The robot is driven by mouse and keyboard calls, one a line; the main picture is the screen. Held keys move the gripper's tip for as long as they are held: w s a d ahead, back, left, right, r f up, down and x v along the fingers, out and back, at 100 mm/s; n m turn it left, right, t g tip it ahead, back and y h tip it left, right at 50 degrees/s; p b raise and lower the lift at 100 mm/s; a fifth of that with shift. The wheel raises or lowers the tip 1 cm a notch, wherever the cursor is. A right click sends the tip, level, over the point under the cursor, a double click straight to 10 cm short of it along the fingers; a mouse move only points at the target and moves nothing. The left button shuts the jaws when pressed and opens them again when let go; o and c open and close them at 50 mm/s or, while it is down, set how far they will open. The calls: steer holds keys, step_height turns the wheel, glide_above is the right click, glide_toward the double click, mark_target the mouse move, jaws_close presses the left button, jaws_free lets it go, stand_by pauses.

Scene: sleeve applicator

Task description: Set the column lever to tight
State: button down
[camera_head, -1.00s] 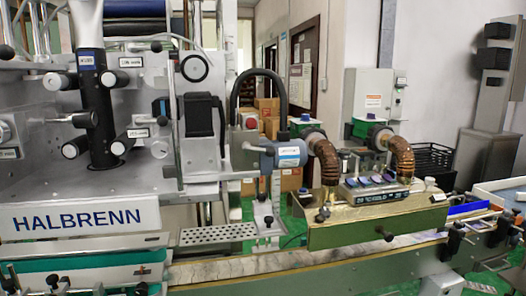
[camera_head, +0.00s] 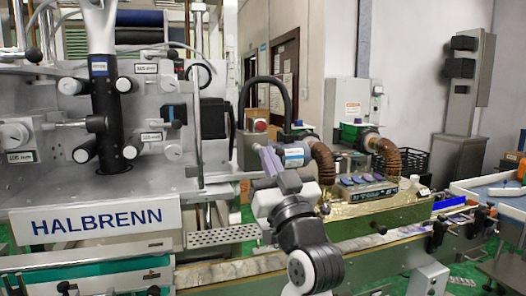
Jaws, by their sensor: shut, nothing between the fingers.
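My gripper (camera_head: 269,160) is in the middle of the picture, pointing up and away from me beside the blue-grey motor head (camera_head: 294,155) with its white label. Its narrow fingers look shut with nothing between them. They overlap the left side of the head in the picture; I cannot tell whether they touch it. My arm and wrist hide most of the slim metal column and bracket below the head. No lever or tight mark is clear enough to read there, so its setting cannot be told.
The HALBRENN machine panel (camera_head: 104,218), with a black post (camera_head: 106,120) and several knobs, fills the left. A perforated metal shelf (camera_head: 222,235) is left of my wrist. The brass-coloured heater box (camera_head: 365,218) with copper hoses is close on the right. The conveyor (camera_head: 222,270) runs below.

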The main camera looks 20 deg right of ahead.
steer(key=s+d+f+m+h, duration=0.1)
steer(key=d, duration=0.5)
steer(key=shift+s+g, duration=0.15)
steer(key=shift+g, duration=0.15)
steer(key=shift+d, duration=0.1)
steer(key=d+p+x, duration=0.1)
steer(key=p+x, duration=0.3)
steer(key=x, duration=0.5)
steer(key=shift+w+a+f+p, duration=0.15)
steer(key=shift+w+f+p, duration=0.1)
steer(key=shift+f, duration=0.35)
steer(key=shift+w+a+f+p, duration=0.2)
steer(key=shift+w+f, duration=0.1)
steer(key=shift+f, duration=0.3)
steer(key=shift+w+a+f+p, duration=0.15)
steer(key=shift+w+f+p, duration=0.1)
steer(key=shift+f, duration=0.3)
steer(key=shift+d+f+m+h, duration=0.15)
steer(key=shift+m+h, duration=0.25)
steer(key=shift+h, duration=0.2)
